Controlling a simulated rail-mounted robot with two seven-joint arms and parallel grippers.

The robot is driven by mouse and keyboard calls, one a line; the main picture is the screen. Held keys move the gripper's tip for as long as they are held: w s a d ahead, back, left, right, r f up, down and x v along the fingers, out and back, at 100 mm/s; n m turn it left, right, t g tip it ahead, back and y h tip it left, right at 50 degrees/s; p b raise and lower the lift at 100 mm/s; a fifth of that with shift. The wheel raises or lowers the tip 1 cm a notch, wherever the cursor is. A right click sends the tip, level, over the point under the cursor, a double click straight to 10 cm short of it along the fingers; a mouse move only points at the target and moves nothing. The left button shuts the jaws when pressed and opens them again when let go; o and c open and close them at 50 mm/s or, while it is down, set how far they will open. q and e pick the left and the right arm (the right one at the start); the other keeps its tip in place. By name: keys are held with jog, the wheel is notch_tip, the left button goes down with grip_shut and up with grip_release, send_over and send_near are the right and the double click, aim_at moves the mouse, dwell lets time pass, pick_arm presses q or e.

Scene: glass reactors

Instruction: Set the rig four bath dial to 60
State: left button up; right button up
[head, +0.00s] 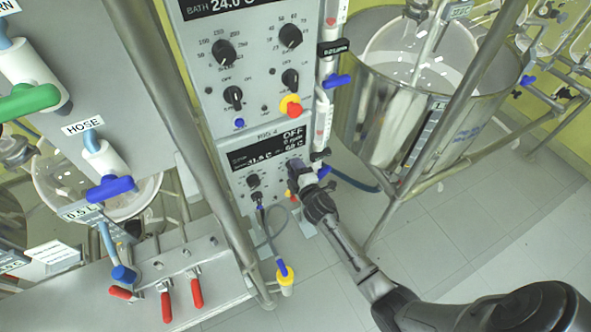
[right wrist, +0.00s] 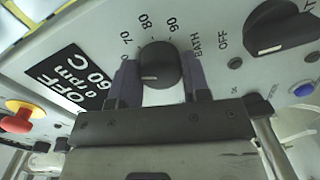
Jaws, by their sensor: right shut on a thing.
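The rig four panel (head: 238,160) is low in the middle of the head view, with a black display (head: 262,154). My right gripper (head: 300,172) is at the panel's right side and covers the bath dial there. In the right wrist view, the black bath dial (right wrist: 160,64) sits between the two fingers, which are shut on its sides. Scale marks 70, 80 and 90 and the word BATH show around it. A short pale mark shows on the dial's lower edge. The display (right wrist: 70,78) reads OFF, 0 rpm and 60 C. My left gripper is not in view.
Another black knob (right wrist: 280,27) and a blue button (right wrist: 303,89) are to the right in the wrist view; a red and yellow button (right wrist: 20,117) is at left. A similar panel (head: 250,60) is above. A steel vessel (head: 385,130) stands to the right.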

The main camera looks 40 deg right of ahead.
jog(key=shift+n, duration=0.3)
dwell(0.4)
jog(key=o, duration=0.9)
jog(key=shift+p+v, duration=0.6)
jog(key=shift+v, duration=6.3)
